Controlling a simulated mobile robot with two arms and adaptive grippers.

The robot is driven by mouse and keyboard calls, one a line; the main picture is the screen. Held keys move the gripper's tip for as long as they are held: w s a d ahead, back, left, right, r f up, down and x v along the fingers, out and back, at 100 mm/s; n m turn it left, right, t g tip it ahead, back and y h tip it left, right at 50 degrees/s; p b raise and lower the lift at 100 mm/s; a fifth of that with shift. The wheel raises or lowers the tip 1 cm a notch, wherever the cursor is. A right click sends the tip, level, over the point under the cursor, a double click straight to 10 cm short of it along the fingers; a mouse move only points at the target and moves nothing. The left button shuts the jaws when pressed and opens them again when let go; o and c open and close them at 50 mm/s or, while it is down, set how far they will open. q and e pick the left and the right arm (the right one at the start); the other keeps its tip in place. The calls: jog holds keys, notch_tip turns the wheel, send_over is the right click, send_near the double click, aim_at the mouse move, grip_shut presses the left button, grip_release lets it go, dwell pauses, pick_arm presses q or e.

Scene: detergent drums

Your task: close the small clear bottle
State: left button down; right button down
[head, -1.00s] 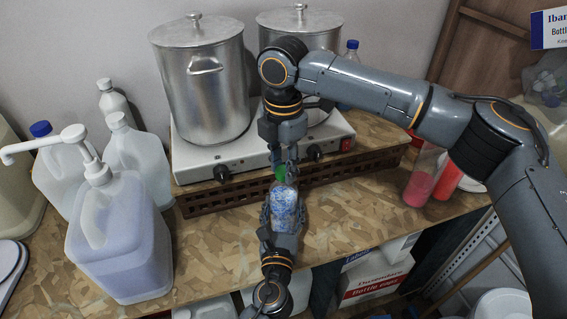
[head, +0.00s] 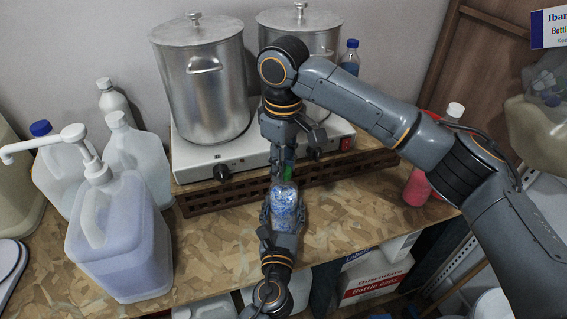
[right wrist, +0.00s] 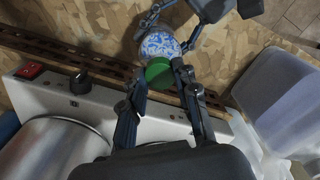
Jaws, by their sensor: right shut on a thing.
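The small clear bottle (head: 285,203), with a blue-and-white pattern, is in the middle of the head view, over the table's front part. My left gripper (head: 283,216) comes up from below, its fingers on both sides of the bottle. The green cap (head: 287,173) is at the bottle's far end. My right gripper (head: 282,166) is shut on the cap from above. In the right wrist view, the cap (right wrist: 158,73) is between my right fingertips (right wrist: 160,78) and overlaps the bottle (right wrist: 158,46). I cannot tell whether the cap touches the neck or sits straight.
A white hotplate (head: 205,166) with two steel pots, one marked here (head: 203,90), stands behind, with a brown slatted rack (head: 235,194) in front. A pump jug (head: 120,240) and other jugs stand left. A pink-filled bottle (head: 416,188) stands right.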

jog(key=c, duration=0.9)
grip_release()
jog(key=shift+r, duration=0.1)
notch_tip(320, 180, up, 12)
jog(key=shift+f, duration=0.1)
pick_arm(q)
jog(key=shift+c, duration=1.5)
grip_release()
jog(key=shift+s, duration=0.1)
jog(key=s, duration=0.7)
jog(key=s+a, duration=0.1)
jog(key=s, duration=0.3)
jog(key=shift+s, duration=0.35)
